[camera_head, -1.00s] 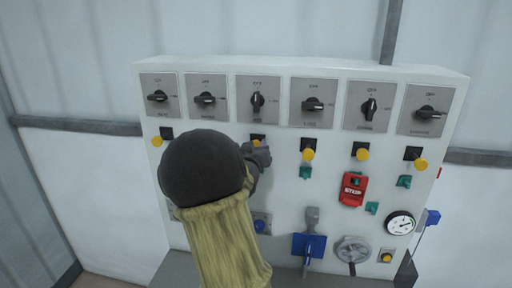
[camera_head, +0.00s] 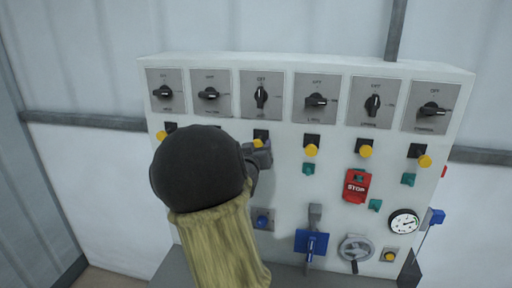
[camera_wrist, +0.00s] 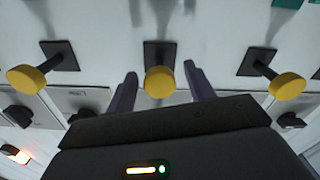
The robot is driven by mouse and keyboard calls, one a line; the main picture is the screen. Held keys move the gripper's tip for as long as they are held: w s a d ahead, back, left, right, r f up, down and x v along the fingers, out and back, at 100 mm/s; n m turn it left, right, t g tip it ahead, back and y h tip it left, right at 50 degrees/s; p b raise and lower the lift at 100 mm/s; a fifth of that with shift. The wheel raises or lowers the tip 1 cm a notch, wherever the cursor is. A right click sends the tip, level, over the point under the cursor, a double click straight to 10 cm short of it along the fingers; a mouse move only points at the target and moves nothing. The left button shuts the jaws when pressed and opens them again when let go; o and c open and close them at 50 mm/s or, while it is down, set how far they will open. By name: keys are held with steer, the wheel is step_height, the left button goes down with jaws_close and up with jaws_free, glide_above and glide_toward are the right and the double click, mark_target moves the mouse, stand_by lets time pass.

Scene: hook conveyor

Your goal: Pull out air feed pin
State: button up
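A row of yellow-knobbed pins in black square plates runs across the white panel (camera_head: 400,140). My gripper (camera_head: 264,152) is at the third pin from the left, whose yellow knob (camera_head: 258,143) is partly covered. In the wrist view, this yellow knob (camera_wrist: 159,82) lies between the two dark fingers of my gripper (camera_wrist: 161,90). Gaps show on both sides, so the gripper is open around the knob. Neighbouring yellow knobs stand to the left (camera_wrist: 26,79) and right (camera_wrist: 287,86). No readable label tells which pin is the air feed.
Rotary switches (camera_head: 317,100) line the panel above the pins. Below are a red stop switch (camera_head: 356,187), a blue-handled lever (camera_head: 312,243), a round grey wheel (camera_head: 355,248) and a gauge (camera_head: 403,223). My arm hides the panel's lower left.

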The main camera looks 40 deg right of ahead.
steer(key=shift+d, duration=0.15)
steer(key=b+v, duration=0.2)
steer(key=v, duration=1.5)
steer(key=shift+a, duration=0.25)
